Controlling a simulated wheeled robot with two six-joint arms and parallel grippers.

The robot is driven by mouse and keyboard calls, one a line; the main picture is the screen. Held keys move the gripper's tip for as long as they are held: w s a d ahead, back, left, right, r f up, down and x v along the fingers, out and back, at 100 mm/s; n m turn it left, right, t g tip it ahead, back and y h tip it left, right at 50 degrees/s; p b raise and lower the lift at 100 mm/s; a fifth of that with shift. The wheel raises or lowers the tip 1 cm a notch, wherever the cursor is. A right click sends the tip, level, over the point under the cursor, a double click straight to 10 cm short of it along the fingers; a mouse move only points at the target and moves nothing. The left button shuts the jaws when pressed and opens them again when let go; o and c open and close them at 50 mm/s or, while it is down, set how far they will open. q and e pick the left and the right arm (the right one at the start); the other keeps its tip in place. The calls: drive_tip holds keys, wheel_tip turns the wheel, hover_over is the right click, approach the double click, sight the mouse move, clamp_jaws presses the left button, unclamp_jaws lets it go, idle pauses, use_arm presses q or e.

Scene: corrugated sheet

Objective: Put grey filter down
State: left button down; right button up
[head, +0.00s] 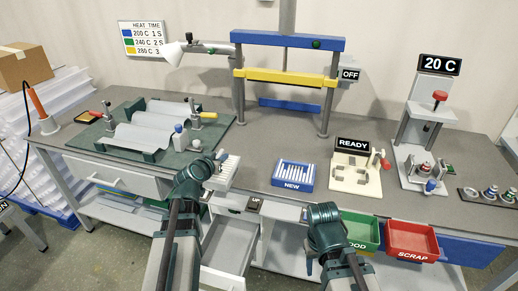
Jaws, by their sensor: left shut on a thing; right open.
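My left gripper (216,166) is shut on a pale, ribbed block, which looks like the grey filter (227,175). It holds the block near the table's front edge, left of the blue NEW tray. The hand hides part of the block, and I cannot tell whether it touches the table top. My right gripper (310,262) is open and low in front of the table, left of the green bin. Its fingers are small and partly hidden by its own hand.
The blue NEW tray (293,175) holds several pale strips. The READY fixture (357,168) stands right of it. Green (361,232) and red SCRAP (411,241) bins hang at the front. A green-based fixture with corrugated sheet (158,127) is at left. An open drawer (228,246) juts out below.

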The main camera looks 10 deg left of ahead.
use_arm(q)
drive_tip(key=w+d+f, duration=0.1)
drive_tip(key=w+d, duration=0.3)
drive_tip(key=w, duration=0.6)
drive_tip(key=shift+b, duration=0.4)
drive_tip(key=shift+d, duration=0.1)
drive_tip(key=w, duration=0.1)
drive_tip(key=w+d, duration=0.1)
drive_tip(key=w, duration=0.1)
drive_tip(key=shift+d+f, duration=0.1)
drive_tip(key=shift+f, duration=0.1)
drive_tip(key=f+b, duration=0.3)
drive_tip(key=shift+s+f+b, duration=0.2)
drive_tip(key=shift+s+b, duration=0.1)
drive_tip(key=shift+b, duration=0.1)
drive_tip(key=shift+f, duration=0.2)
drive_tip(key=c, duration=0.8)
unclamp_jaws()
drive_tip(key=shift+r, duration=0.1)
